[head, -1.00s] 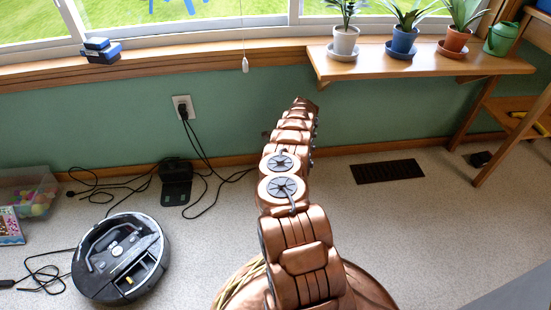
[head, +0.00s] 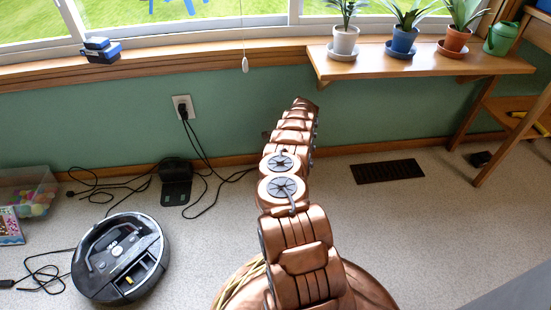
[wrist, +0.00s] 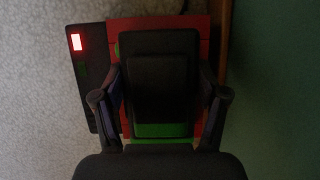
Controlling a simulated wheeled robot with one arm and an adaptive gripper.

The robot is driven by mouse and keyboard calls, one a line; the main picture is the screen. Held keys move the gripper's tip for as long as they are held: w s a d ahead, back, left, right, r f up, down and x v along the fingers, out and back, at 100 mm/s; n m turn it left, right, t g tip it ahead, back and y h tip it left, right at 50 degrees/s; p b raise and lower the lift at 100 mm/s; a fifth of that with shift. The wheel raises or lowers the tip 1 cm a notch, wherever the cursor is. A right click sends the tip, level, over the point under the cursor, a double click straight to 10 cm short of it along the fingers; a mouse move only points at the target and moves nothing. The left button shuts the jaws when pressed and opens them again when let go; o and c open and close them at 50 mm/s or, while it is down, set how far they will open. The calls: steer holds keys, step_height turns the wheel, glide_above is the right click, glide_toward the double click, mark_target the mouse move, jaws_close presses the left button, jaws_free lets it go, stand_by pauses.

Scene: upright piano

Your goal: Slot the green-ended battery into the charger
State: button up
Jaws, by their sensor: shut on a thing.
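In the wrist view, my gripper (wrist: 161,72) is shut on a dark block with a green end, the green-ended battery (wrist: 160,131). The green end faces the camera. Beyond it is a red panel (wrist: 158,24), with a dark box (wrist: 88,95) at its left bearing a lit red light and a faint green patch; together they look like the charger. The battery overlaps the red panel; whether it touches it or sits in a slot cannot be told. In the head view, my arm hides the gripper, the battery and this charger.
The wall (wrist: 275,90) rises close at the right in the wrist view, with carpet at the left. In the head view, a robot vacuum (head: 120,258), its dock (head: 175,185) and loose cables lie left of my arm. A floor vent (head: 388,171) and a plant shelf (head: 420,62) are right.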

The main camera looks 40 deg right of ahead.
steer(key=shift+r+p, duration=0.6)
steer(key=shift+r, duration=0.7)
stand_by(0.6)
steer(key=shift+f+b, duration=1)
steer(key=shift+f, duration=0.45)
stand_by(3.9)
steer(key=o, duration=1.4)
steer(key=shift+o, duration=1.1)
steer(key=shift+r, duration=0.1)
